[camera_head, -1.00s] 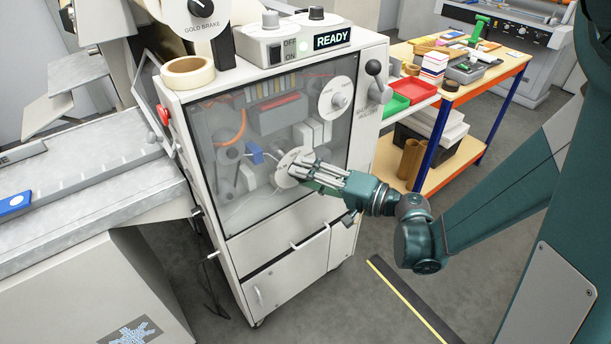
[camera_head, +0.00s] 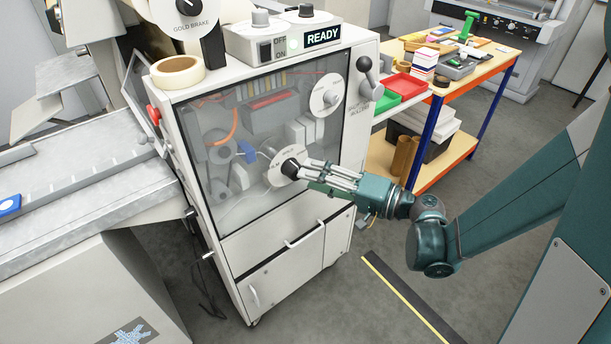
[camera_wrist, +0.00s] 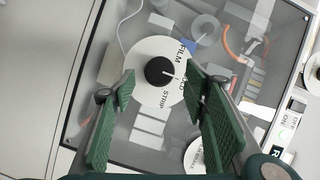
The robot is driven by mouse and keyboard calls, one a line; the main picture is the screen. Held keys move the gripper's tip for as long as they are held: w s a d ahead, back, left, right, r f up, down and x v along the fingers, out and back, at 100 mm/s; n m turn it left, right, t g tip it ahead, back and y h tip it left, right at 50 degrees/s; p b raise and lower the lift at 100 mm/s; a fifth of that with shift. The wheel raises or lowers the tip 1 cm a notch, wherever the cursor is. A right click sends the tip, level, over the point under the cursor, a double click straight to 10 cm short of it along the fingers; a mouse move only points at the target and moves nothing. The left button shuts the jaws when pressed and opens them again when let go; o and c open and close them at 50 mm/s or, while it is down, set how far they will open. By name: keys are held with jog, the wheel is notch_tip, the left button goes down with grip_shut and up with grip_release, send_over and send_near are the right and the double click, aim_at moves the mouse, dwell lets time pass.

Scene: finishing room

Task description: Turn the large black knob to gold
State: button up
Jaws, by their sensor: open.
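The large black knob (camera_head: 290,167) sits at the centre of a white dial (camera_head: 277,176) on the cabinet's glazed front. In the wrist view the knob (camera_wrist: 159,71) has a white pointer line directed right, toward the lettering. FILM, STRIP and a partly hidden word ending in OLD show on the dial there; the exact setting is hard to tell. My gripper (camera_head: 305,172) is just right of the knob in the head view. In the wrist view its green-padded fingers (camera_wrist: 159,80) are spread, with the knob between them in the picture and a gap on each side. Contact is not visible.
A smaller white dial (camera_head: 326,95) is above right on the same front. A dark-balled lever (camera_head: 366,75) stands at the cabinet's right side. A READY box (camera_head: 322,37) and a tape roll (camera_head: 178,76) are on top. A workbench (camera_head: 440,168) stands behind right.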

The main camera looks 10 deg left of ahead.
jog(key=v, duration=0.7)
dwell(0.3)
jog(key=shift+s+h, duration=0.1)
jog(key=shift+h, duration=0.2)
dwell(0.4)
jog(key=s+d+r+h+p, duration=0.1)
jog(key=s+d+r+h, duration=0.2)
jog(key=s+d+h, duration=0.4)
jog(key=s+d+r+n+h+p, duration=0.1)
jog(key=s+d+r+h+p, duration=0.1)
jog(key=s+d+h, duration=0.6)
jog(key=shift+d+r+t, duration=0.3)
jog(key=shift+d+r, duration=0.4)
jog(key=shift+d, duration=1.85)
jog(key=shift+s, duration=0.15)
jog(key=shift+c, duration=0.3)
